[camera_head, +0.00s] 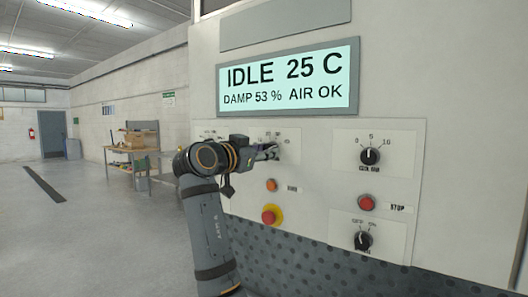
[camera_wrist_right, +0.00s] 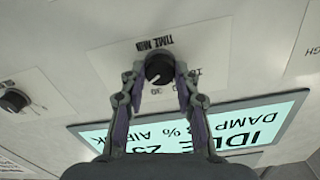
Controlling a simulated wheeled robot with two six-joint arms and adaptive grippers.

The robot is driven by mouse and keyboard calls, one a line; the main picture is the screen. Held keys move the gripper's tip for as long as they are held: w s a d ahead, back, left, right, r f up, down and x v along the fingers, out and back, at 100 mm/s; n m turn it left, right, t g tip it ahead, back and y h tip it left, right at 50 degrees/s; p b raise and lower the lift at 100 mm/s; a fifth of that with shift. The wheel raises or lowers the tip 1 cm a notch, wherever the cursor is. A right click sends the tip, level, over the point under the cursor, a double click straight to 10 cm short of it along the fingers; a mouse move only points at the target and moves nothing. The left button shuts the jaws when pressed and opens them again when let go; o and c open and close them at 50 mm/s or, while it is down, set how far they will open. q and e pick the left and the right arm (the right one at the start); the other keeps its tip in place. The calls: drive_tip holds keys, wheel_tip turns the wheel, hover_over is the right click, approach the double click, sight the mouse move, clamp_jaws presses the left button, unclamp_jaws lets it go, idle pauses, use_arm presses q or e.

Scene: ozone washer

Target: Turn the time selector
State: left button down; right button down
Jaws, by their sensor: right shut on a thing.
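The time selector is a black round knob (camera_wrist_right: 159,66) on a pale plate marked "TIME MIN", upside down in the wrist view. My right gripper (camera_wrist_right: 158,78) has one finger on each side of the knob and is shut on it. In the head view my right gripper (camera_head: 270,152) reaches the panel below the left part of the display, and it mostly hides the knob there. My left gripper is in neither view.
The display (camera_head: 288,82) reads IDLE 25 C, DAMP 53 %, AIR OK. Other dials (camera_head: 370,156) (camera_head: 363,240), an orange button (camera_head: 272,185), a red stop button (camera_head: 367,203) and a red knob on yellow (camera_head: 271,215) surround the gripper. A workbench (camera_head: 133,150) stands far left; open floor lies before it.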

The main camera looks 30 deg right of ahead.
drive_tip(key=shift+n, duration=0.3)
drive_tip(key=shift+n+p, duration=0.6)
drive_tip(key=shift+n, duration=2.9)
drive_tip(key=c, duration=1)
unclamp_jaws()
drive_tip(key=v, duration=0.7)
drive_tip(key=shift+s+a, duration=0.1)
drive_tip(key=shift+a, duration=0.2)
